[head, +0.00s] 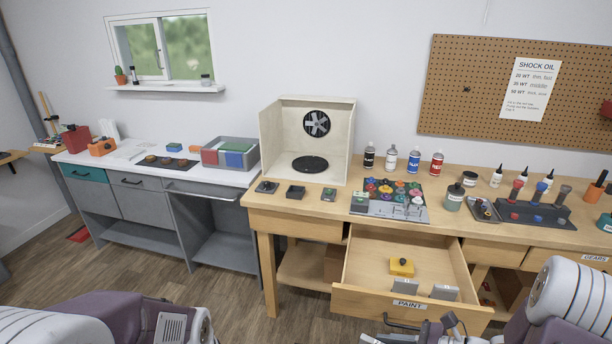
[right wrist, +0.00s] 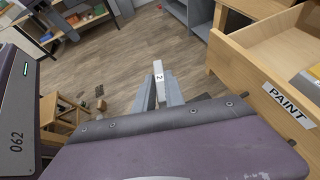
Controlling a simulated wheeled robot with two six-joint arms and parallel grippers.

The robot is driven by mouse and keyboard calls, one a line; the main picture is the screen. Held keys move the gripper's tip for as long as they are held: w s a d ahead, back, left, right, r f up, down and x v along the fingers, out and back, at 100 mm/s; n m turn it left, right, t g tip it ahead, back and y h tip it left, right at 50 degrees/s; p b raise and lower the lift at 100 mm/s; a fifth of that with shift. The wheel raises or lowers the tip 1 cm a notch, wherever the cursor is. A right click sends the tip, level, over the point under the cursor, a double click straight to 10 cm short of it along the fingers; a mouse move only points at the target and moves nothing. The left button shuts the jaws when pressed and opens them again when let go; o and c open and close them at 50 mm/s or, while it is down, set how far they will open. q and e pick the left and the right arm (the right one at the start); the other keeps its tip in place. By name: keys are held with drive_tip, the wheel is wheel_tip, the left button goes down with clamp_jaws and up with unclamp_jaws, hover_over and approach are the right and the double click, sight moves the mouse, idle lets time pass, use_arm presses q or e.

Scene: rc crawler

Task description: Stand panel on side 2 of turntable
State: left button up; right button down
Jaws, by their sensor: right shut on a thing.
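The black round turntable (head: 310,164) lies on the floor of the open-fronted cream spray booth (head: 270,140); no side number is readable on it. In the right wrist view my right gripper (right wrist: 158,92) is shut on a narrow pale grey piece marked 2 (right wrist: 158,72), apparently the panel seen edge-on. It is held in the air over the wood floor, beside the open drawer. In the head view only part of my right arm shows at the bottom right, and the held piece is hard to make out there. My left gripper is not in view.
The PAINT drawer (head: 408,304) stands open, with a yellow block (head: 401,267) and two grey pieces (head: 444,292) in it. The booth's front is unobstructed.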

drive_tip(key=f, duration=0.2)
drive_tip(key=a+f+m, duration=0.1)
drive_tip(key=shift+s+f+t, duration=0.15)
drive_tip(key=shift+s+t, duration=0.1)
drive_tip(key=shift+t, duration=0.15)
drive_tip(key=shift+w+d+f+t+h, duration=0.2)
drive_tip(key=shift+d+f, duration=0.15)
drive_tip(key=shift+f, duration=0.15)
drive_tip(key=shift+w+d+f+t+h, duration=0.1)
drive_tip(key=shift+w+d+f+h, duration=0.15)
drive_tip(key=shift+f, duration=0.25)
drive_tip(key=shift+d+f, duration=0.1)
